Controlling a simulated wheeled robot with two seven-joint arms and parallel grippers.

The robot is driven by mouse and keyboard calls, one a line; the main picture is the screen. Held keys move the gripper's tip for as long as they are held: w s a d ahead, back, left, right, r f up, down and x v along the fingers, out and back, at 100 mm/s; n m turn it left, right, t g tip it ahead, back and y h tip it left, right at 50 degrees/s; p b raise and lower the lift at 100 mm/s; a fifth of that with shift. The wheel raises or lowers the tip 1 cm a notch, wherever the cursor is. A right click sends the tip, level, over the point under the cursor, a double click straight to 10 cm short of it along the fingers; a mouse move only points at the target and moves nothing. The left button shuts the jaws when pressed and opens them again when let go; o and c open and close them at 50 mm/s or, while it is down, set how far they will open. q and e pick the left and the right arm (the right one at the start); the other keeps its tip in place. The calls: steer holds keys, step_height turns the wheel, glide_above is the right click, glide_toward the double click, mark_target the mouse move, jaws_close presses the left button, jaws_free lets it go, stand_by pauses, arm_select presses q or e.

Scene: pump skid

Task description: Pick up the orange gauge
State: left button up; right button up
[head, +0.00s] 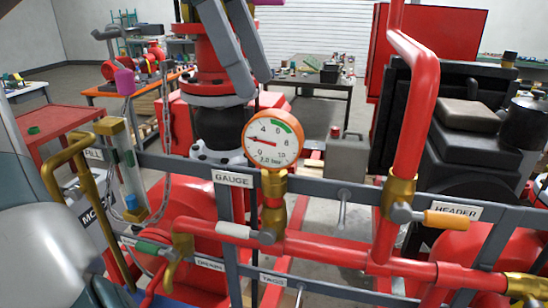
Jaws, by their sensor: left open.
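The orange gauge (272,140) has a round white dial with a green arc and a needle pointing left. The exact depth gap cannot be told. My right gripper is not in view.
A tall red pipe (416,110) rises right of the gauge. A brass bent pipe (82,165) stands at left. A black motor (470,130) is behind at right.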

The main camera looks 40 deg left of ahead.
mark_target(269, 111)
arm_select(q)
steer(key=shift+x, duration=1.55)
steer(key=shift+d, duration=0.1)
steer(key=shift+p, duration=0.3)
steer(key=shift+p+x, duration=0.75)
steer(key=shift+x, duration=0.05)
steer(key=shift+p+x, duration=0.5)
steer(key=shift+x, duration=0.6)
steer(key=shift+w+d+f, duration=0.1)
steer(key=shift+d+f, duration=0.25)
steer(key=shift+f, duration=0.3)
